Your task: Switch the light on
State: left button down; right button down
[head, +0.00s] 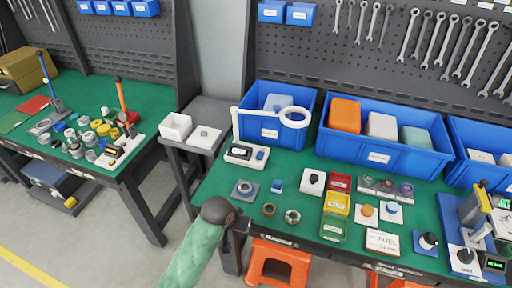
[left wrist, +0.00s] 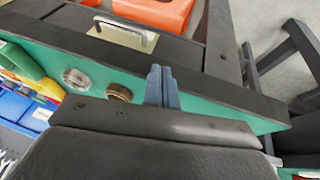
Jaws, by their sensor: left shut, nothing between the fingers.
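A white ring light (head: 293,117) stands on a thin white arm over the left part of the right bench. Its white base (head: 235,153) has a dark panel and a blue part (head: 261,155), seemingly a switch; whether the light is lit I cannot tell. My left gripper (head: 242,223) is at the bench's front edge, well in front of the base and apart from it. In the left wrist view its fingers (left wrist: 160,86) are shut and empty over the green top. The light is not visible there. My right gripper is not in view.
A brass ring (head: 269,210) and a steel ring (head: 292,216) lie just right of my left gripper. A grey plate with a round part (head: 244,188) and a blue cube (head: 277,186) lie between gripper and light base. Blue bins (head: 380,157) stand behind.

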pick_arm(q)
jog(key=shift+m, duration=0.5)
jog(key=w+d+r, duration=0.1)
jog(key=w+r, duration=0.1)
jog(key=w+d+r, duration=0.2)
jog(key=w, duration=0.1)
jog(key=w+d+r, duration=0.1)
jog(key=w+r, duration=0.1)
jog(key=shift+w+d+r, duration=0.1)
jog(key=shift+w+d, duration=0.1)
jog(key=shift+d, duration=0.15)
jog(key=w+r+y, duration=0.1)
jog(key=w+r, duration=0.5)
jog(key=w, duration=0.4)
jog(key=w+r+n+g+y, duration=0.1)
jog(key=w+r, duration=0.5)
jog(key=w, duration=0.4)
jog(key=shift+w+r+y, duration=0.2)
jog(key=shift+r+y, duration=0.1)
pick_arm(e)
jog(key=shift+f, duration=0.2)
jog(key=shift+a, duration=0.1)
